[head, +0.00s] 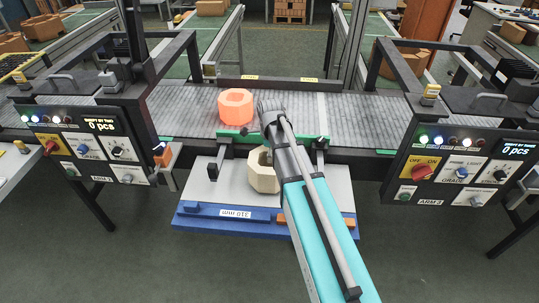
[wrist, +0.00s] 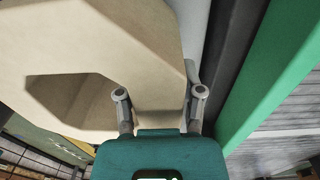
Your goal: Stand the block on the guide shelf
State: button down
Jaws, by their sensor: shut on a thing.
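A tan eight-sided block with a hole through it (head: 263,178) is over the pale shelf (head: 212,183) in front of the conveyor, partly hidden by my arm. The shelf has a blue front rail with a measure label. The block fills much of the wrist view (wrist: 150,45). My gripper (wrist: 160,95) is shut on one wall of the block, a finger on each side, the hole to the left. In the head view my arm hides the gripper. I cannot tell whether the block touches the shelf.
A glowing orange eight-sided block (head: 236,106) sits on the grey conveyor (head: 185,112). A green strip (wrist: 268,75) runs along the conveyor's near edge. Control panels stand at the left (head: 88,145) and right (head: 458,168). Black posts rise at the shelf's back.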

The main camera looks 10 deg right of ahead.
jog(key=shift+f+b, duration=0.6)
jog(key=shift+f, duration=0.25)
jog(key=shift+f, duration=0.15)
jog(key=shift+c, duration=1.1)
grip_release()
jog(key=shift+r, duration=0.25)
notch_tip(320, 180, up, 12)
jog(key=p, duration=1.2)
jog(key=shift+w+f, duration=0.1)
